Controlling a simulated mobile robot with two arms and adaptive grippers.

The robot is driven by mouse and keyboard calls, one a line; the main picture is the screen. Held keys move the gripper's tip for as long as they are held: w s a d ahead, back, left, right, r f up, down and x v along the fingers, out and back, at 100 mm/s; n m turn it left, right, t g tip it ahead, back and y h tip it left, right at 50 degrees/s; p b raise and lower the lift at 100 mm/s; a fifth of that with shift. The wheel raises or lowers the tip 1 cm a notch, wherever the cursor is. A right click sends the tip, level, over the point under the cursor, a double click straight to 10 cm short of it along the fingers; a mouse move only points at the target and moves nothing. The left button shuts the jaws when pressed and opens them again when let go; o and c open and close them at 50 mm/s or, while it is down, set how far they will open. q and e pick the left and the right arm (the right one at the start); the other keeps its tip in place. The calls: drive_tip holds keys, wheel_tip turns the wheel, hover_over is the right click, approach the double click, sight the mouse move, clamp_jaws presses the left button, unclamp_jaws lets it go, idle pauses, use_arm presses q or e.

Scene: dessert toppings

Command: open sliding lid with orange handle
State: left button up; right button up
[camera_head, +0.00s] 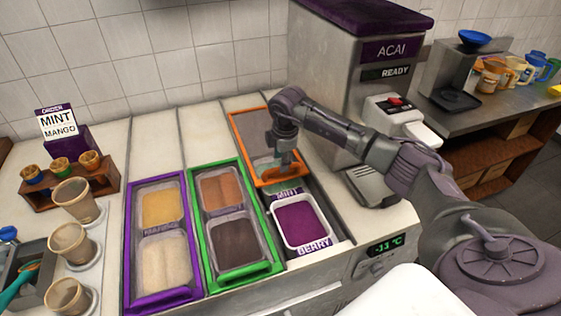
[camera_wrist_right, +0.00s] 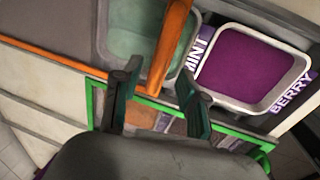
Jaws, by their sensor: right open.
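The orange-framed sliding lid (camera_head: 262,127) lies over the back part of the right-hand topping bay, its clear panel showing the pale green mint tub beneath. Its orange handle (camera_head: 281,175) is at the lid's front edge. In front of it the purple berry tub (camera_head: 302,222) is uncovered. My right gripper (camera_head: 284,160) is over the handle. In the right wrist view, the open fingers (camera_wrist_right: 157,76) sit on either side of the orange handle bar (camera_wrist_right: 172,45). I cannot tell whether they touch it. My left gripper is out of view.
Purple-framed (camera_head: 128,245) and green-framed (camera_head: 204,262) topping bays lie to the left. The acai machine (camera_head: 335,75) stands behind my right arm. Several cups, including a tan one (camera_head: 75,200), and a wooden cone rack (camera_head: 75,187) are on the left.

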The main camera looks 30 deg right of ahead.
drive_tip(key=shift+w+d+f, duration=0.1)
drive_tip(key=shift+w+f, duration=0.05)
drive_tip(key=shift+f, duration=0.6)
drive_tip(key=shift+w+f, duration=0.15)
drive_tip(key=shift+f, duration=0.6)
clamp_jaws()
